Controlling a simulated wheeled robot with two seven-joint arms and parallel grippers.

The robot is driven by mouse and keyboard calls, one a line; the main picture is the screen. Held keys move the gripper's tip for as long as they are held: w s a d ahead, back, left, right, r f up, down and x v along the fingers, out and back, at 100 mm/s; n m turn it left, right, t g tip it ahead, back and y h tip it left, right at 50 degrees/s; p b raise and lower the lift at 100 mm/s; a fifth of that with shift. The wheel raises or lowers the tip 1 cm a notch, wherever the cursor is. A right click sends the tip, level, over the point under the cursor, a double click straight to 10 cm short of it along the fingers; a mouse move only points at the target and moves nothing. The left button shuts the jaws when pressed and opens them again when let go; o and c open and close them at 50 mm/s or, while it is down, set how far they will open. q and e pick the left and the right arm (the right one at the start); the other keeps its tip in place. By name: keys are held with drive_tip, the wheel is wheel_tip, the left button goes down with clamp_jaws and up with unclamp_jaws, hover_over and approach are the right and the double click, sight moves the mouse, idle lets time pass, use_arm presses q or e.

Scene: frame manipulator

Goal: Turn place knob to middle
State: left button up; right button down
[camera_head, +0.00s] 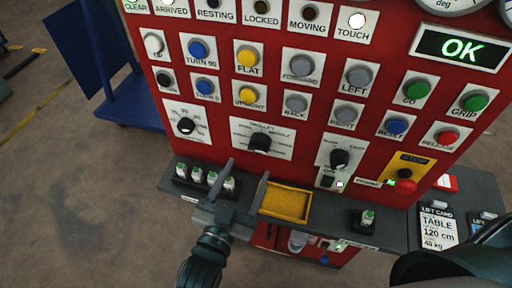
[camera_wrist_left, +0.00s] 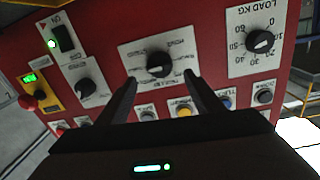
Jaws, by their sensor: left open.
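A black rotary knob (camera_head: 260,143) sits at the centre of a white plate on the red panel; its plate seems to carry the word "MIDDLE" among small labels. The same knob shows in the left wrist view (camera_wrist_left: 159,65), upside down. Its pointer direction is too small to tell. My left gripper (camera_head: 246,173) is open and empty, below and in front of this knob. In the left wrist view its two fingers (camera_wrist_left: 160,78) reach toward the knob, one on either side in the picture; contact cannot be told. My right gripper is not in view.
A load knob (camera_head: 186,125) is to the left and another knob (camera_head: 339,158) to the right. A red stop button (camera_head: 405,187) is farther right. Below the panel, a ledge carries small white-green pieces (camera_head: 196,175) and a yellow tray (camera_head: 286,204). Rows of buttons lie above.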

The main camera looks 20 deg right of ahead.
sight(257, 150)
use_arm(q)
drive_tip(key=p+x, duration=0.1)
drive_tip(key=x, duration=0.6)
drive_tip(key=shift+w+d, duration=0.25)
drive_tip(key=shift+w, duration=0.05)
drive_tip(key=shift+c, duration=0.4)
drive_tip(key=c, duration=0.9)
